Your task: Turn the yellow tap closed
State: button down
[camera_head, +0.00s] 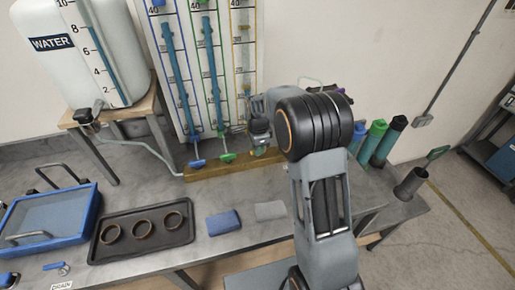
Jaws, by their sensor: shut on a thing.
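My gripper (259,143) is at the foot of the yellow-framed tube (244,50), the rightmost of three upright scaled tubes on the back wall. It is shut at the place where the yellow tap sits. The tap itself is almost wholly hidden by the gripper, so its handle angle cannot be told. The blue tap (197,162) and the green tap (228,157) show to the left of my gripper, under their own tubes.
A white water tank (85,50) stands on a wooden stand at the left. On the bench are a blue-rimmed tray (48,222), a dark tray with three rings (143,258), a blue cloth (222,222) and a grey cloth (270,210). Coloured bottles (374,140) stand right of my arm.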

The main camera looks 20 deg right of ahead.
jog(key=shift+m, duration=0.3)
jog(key=c, duration=1.1)
grip_release()
jog(key=shift+c, duration=0.2)
notch_tip(320, 180, up, 14)
jog(key=shift+b, duration=0.3)
